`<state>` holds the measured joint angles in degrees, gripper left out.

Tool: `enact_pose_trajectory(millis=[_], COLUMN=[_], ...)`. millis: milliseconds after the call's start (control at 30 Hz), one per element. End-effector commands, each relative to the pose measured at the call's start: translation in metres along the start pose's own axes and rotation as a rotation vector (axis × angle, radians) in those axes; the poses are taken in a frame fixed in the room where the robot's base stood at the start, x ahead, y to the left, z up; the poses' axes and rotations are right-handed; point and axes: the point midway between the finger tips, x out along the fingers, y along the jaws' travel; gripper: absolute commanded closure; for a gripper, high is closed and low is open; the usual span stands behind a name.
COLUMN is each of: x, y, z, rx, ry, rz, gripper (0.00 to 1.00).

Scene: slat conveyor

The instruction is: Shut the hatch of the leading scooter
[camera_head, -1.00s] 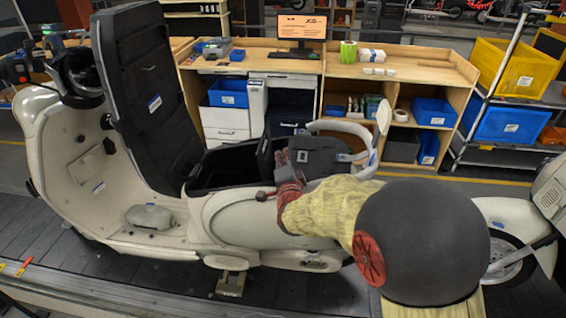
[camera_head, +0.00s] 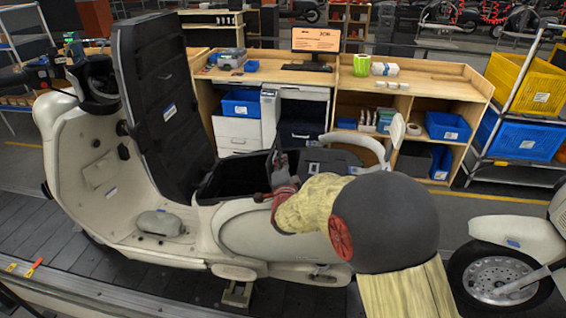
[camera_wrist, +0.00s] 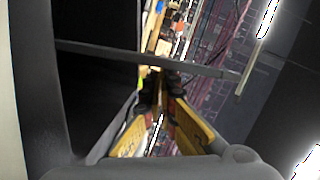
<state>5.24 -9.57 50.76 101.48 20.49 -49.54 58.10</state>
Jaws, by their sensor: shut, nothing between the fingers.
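The leading scooter (camera_head: 240,232) is cream and stands on the slat conveyor. Its hatch (camera_head: 160,105), a tall black panel, stands raised and nearly upright, with the black storage bin (camera_head: 232,178) open beside it. My gripper (camera_head: 280,162) is at the right side of the bin opening, to the right of the raised hatch and apart from it. In the wrist view my gripper (camera_wrist: 160,90) shows two yellow-sided fingers closed together, holding nothing. A dark bar crosses in front of the fingers there; I cannot tell which part it is. My arm hides part of the scooter's rear.
A second scooter (camera_head: 510,262) stands behind at the right. A wooden workbench (camera_head: 430,80) with a monitor (camera_head: 315,40) and blue bins (camera_head: 447,126) runs behind the conveyor. A rack with yellow (camera_head: 525,82) and blue crates is at the right. Dark slats (camera_head: 130,285) are bare in front.

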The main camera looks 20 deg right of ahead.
Motion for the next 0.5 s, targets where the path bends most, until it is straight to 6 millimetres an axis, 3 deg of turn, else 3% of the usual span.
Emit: enact_pose_trajectory(millis=[500], x=[0.0009], y=[-0.0014], z=[0.0044], rx=[-0.017], ry=[-0.001], rz=[0.004], gripper=[1.0])
